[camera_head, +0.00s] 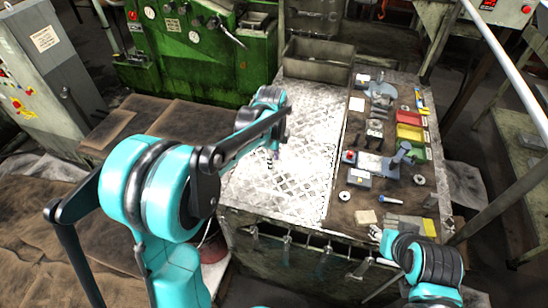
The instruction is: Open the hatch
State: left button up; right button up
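The green machine (190,50) with dials and levers stands at the back left. I cannot make out which part of it, if any, is the hatch. My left arm reaches from the lower left over the bench. Its gripper (271,161) is above the bright metal plate, apart from the green machine. It looks small and points down, and its finger opening is unclear. My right gripper (377,234) is at the front right edge of the bench, near the small parts. Its fingers are too small to read.
The workbench (312,185) has a bare tread plate on its left half and several tools and coloured bins (411,133) on its right. A grey metal bin (318,62) sits at its back. A grey cabinet (45,65) stands at left. A white rail (512,75) crosses the upper right.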

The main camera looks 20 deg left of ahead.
pick_arm(q)
jog(key=s+a+f+n+t+b, duration=0.1)
jog(key=s+f+n+t+b, duration=0.2)
jog(key=s+n+b, duration=0.4)
jog(key=s+a+f+n+t+b, duration=0.1)
jog(key=s+f+n+t+b, duration=0.2)
jog(key=s+n, duration=0.8)
notch_tip(320, 180, down, 2)
jog(key=s+b, duration=0.2)
jog(key=b, duration=0.2)
jog(key=shift+s, duration=0.2)
notch_tip(320, 180, up, 4)
jog(key=m+g+p, duration=0.5)
jog(key=m+p, duration=0.2)
jog(key=m, duration=1.1)
send_over(276, 193)
jog(key=s, duration=0.2)
jog(key=f, duration=0.2)
jog(key=w+f+b, duration=0.1)
jog(key=f, duration=0.1)
jog(key=f+b, duration=0.1)
jog(key=f, duration=0.2)
jog(key=shift+w, duration=0.3)
